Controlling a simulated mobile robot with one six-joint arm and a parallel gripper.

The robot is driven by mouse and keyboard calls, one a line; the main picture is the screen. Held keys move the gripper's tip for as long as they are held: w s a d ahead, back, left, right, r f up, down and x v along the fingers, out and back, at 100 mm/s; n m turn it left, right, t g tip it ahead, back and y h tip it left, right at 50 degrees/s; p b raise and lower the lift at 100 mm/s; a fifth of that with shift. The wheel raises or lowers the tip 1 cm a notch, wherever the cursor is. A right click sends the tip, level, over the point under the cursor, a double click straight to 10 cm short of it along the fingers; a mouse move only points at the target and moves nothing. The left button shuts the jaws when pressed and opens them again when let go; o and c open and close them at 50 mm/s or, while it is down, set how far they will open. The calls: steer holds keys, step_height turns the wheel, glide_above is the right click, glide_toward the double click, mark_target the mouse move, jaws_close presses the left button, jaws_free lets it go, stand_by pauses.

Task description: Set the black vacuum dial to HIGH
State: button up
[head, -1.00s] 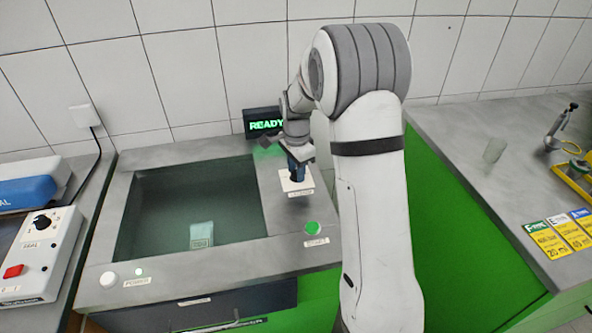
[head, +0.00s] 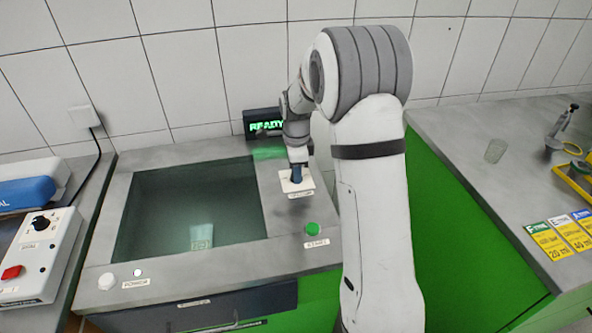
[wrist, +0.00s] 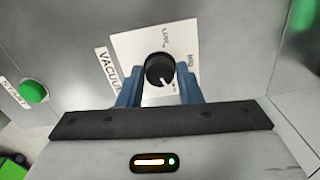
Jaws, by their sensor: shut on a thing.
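The black vacuum dial (wrist: 158,69) sits on a white plate (wrist: 128,46) with a VACUUM label in the wrist view. Its white pointer line aims toward the bottom of the picture, slightly right. Small print reads LOW above the dial, and another mark, probably HIGH, stands to its right. My gripper (wrist: 160,84) has its blue fingers on either side of the dial and is shut on it. In the head view my gripper (head: 296,178) is down at the white plate (head: 305,183), and the dial is hidden behind the fingers.
A green START button (head: 313,229) lies in front of the plate. A recessed basin (head: 140,215) is to the left. A display (head: 264,123) reading READY stands behind. A control box (head: 40,255) with another black knob is far left.

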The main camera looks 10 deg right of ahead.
steer(key=o, duration=1)
steer(key=shift+c, duration=0.2)
steer(key=shift+r, duration=0.1)
step_height(320, 180, up, 8)
steer(key=shift+f, duration=0.25)
steer(key=shift+r, duration=0.1)
steer(key=shift+s, duration=0.1)
steer(key=s+r+n+t, duration=0.1)
steer(key=s+r+n, duration=0.1)
steer(key=s+n, duration=0.7)
steer(key=s+r+n+t, duration=0.1)
steer(key=s+r+n, duration=0.2)
steer(key=s+n, duration=0.7)
steer(key=s, duration=0.9)
steer(key=shift+s+t, duration=0.2)
steer(key=shift+t, duration=0.1)
